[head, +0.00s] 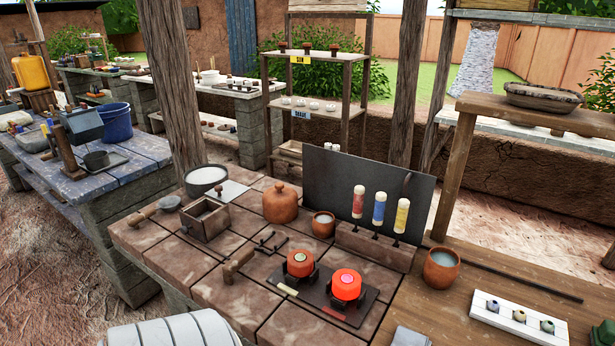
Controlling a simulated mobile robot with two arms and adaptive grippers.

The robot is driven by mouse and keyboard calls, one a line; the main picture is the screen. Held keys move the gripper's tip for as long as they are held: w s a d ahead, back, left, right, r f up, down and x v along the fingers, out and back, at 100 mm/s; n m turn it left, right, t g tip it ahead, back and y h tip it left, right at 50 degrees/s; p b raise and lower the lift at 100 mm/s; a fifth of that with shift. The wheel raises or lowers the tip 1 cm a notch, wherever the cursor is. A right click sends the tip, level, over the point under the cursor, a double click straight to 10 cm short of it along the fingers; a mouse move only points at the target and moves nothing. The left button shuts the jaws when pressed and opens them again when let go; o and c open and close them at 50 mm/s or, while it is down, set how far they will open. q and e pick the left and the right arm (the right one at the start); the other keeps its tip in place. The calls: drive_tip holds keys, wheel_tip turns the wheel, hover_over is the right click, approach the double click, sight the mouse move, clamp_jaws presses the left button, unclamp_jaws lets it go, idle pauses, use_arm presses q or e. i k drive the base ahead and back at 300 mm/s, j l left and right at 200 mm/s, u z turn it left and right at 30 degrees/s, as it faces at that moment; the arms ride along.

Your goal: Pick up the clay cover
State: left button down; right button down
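A rounded orange-brown clay cover (281,204) with a small knob on top stands upright on the brown tiled worktop (215,262), near the middle of the view. A small clay cup (323,224) with pale contents stands close to its right. Neither of my grippers is in view, and nothing is seen holding the cover.
A wooden box (206,219) and grey bucket (206,179) stand left of the cover. A dark upright panel (390,180) stands behind right.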

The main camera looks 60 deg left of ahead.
sight(279, 202)
drive_tip(key=u, duration=2)
drive_tip(key=j+z, duration=0.2)
drive_tip(key=z, duration=0.2)
drive_tip(key=j+z, duration=0.2)
drive_tip(key=z, duration=0.2)
drive_tip(key=j+z, duration=0.15)
drive_tip(key=z, duration=0.25)
